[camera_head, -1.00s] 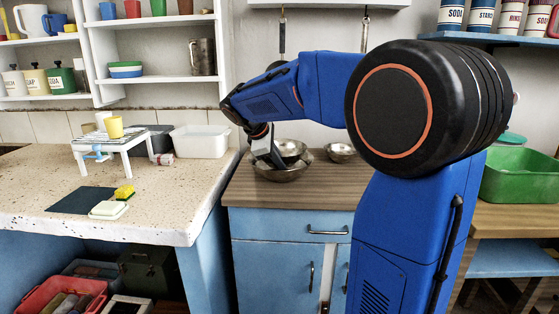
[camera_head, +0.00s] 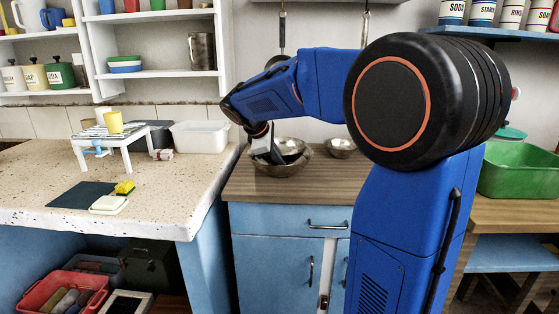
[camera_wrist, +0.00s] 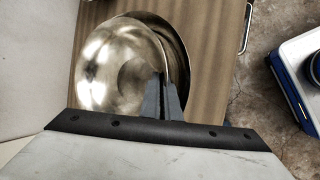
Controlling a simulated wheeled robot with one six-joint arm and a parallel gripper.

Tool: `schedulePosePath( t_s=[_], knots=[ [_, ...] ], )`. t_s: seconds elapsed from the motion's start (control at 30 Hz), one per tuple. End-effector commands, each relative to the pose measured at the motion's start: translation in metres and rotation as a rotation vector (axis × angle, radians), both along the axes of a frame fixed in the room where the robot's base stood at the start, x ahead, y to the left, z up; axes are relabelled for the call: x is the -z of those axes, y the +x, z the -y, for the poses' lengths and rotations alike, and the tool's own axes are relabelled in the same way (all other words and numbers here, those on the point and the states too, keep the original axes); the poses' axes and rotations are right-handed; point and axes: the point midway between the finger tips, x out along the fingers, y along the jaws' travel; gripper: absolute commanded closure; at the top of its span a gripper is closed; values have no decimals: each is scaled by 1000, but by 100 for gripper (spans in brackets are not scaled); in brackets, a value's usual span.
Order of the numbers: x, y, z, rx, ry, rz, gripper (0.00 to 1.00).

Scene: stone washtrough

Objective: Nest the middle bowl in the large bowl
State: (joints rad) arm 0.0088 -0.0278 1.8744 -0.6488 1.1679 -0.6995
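The large metal bowl (camera_head: 277,170) sits on the wooden counter top; its rim (camera_wrist: 184,55) shows behind the middle bowl in the wrist view. The middle bowl (camera_head: 291,147) is shiny metal and sits low within the large bowl's mouth, seemingly a little tilted. In the wrist view the middle bowl (camera_wrist: 112,65) lies off-centre to the left, covering most of the large one. My gripper (camera_wrist: 162,98) points down, its fingers close together at the middle bowl's right rim, apparently pinching it. My gripper (camera_head: 275,157) partly hides both bowls. Whether the bowls' bottoms touch is hidden.
A smaller metal bowl (camera_head: 341,147) stands to the right on the same counter. The speckled stone slab (camera_head: 160,190) at left holds a white basin (camera_head: 199,138) and a small white rack (camera_head: 104,138). The front of the wooden counter (camera_head: 285,190) is clear.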

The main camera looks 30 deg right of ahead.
Motion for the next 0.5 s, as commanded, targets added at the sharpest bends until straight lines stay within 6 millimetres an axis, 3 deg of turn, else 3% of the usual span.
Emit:
schedulePosePath(
  t_s=[0.5],
  knots=[
    [11, 0, 0, 0, -1, 1, 100]
  ],
)
